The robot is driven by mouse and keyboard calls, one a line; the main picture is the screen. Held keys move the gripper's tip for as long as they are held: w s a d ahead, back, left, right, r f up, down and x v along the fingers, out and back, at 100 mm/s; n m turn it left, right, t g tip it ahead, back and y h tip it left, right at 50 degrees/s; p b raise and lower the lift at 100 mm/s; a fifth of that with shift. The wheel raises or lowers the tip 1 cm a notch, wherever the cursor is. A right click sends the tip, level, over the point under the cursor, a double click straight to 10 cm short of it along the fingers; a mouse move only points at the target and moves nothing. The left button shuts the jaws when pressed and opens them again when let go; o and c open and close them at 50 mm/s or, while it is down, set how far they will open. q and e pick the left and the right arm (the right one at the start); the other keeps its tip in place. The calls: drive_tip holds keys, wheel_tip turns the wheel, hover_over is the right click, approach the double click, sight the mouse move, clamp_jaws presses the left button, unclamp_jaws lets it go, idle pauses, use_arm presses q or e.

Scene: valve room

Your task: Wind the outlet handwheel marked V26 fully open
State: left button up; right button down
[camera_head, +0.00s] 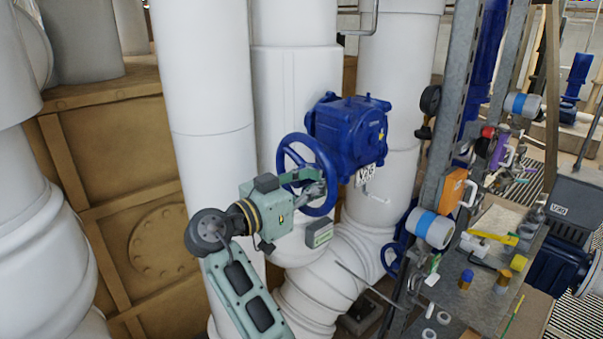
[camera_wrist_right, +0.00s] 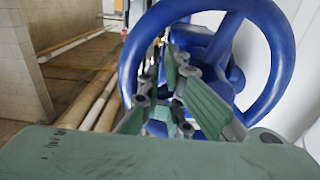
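The blue handwheel (camera_head: 289,149) stands on the left side of a blue valve gearbox (camera_head: 345,130). A white tag marked V26 (camera_head: 365,174) hangs below the gearbox. My right gripper (camera_head: 318,182) reaches in from the left, with its fingers at the lower part of the wheel. In the right wrist view the wheel's rim (camera_wrist_right: 284,62) rises large around the gripper's fingers (camera_wrist_right: 168,80). The fingers angle toward each other and overlap the wheel's blue parts. Whether they grip the rim or a spoke is hidden. My left gripper is not in view.
White pipes (camera_head: 205,85) stand close behind and beside the wheel. A grey box (camera_head: 319,234) sits just below it. To the right are a metal post frame (camera_head: 449,130) and a cluttered shelf with an orange box (camera_head: 452,187). A tan panelled tank (camera_head: 110,140) fills the left.

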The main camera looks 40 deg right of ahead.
drive_tip(key=shift+a+r, duration=0.15)
drive_tip(key=shift+a, duration=0.05)
drive_tip(key=shift+w+r, duration=0.2)
drive_tip(key=shift+r, duration=0.5)
drive_tip(key=shift+w+a+r, duration=0.1)
drive_tip(key=shift+w+r, duration=0.1)
drive_tip(key=shift+r, duration=0.25)
drive_tip(key=shift+w+a+r, duration=0.1)
drive_tip(key=shift+w+r, duration=0.1)
drive_tip(key=shift+r, duration=0.25)
drive_tip(key=shift+w+r, duration=0.5)
drive_tip(key=shift+w, duration=0.05)
